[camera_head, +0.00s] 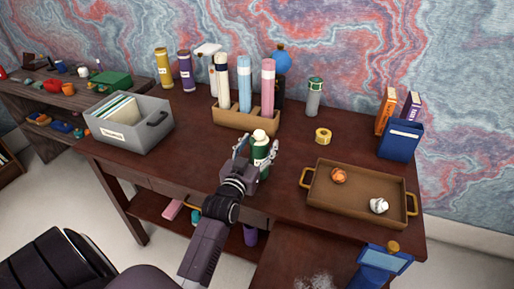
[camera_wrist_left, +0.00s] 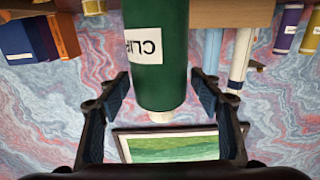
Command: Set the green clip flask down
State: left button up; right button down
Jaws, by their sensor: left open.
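The green clip flask (camera_head: 261,154) stands upright on the dark desk, in front of the brown holder. It has a cream cap and a white label. In the left wrist view the flask (camera_wrist_left: 158,75) appears upside down, with "CLIP" on its label. My left gripper (camera_head: 256,148) is open, with one finger on each side of the flask. In the wrist view the gripper (camera_wrist_left: 160,90) shows visible gaps between both fingers and the flask. The flask's lower part is partly hidden by my gripper in the head view. My right gripper is not in view.
A brown holder (camera_head: 231,118) with tall tubes stands just behind the flask. A grey bin (camera_head: 152,134) is at left. A brown tray (camera_head: 330,202) with two balls is at right. A yellow tape roll (camera_head: 323,136) lies behind it. Desk space beside the flask is clear.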

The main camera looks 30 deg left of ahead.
pick_arm(q)
jog(key=b+v, duration=0.1)
jog(key=v, duration=1.1)
jog(key=shift+r, duration=0.15)
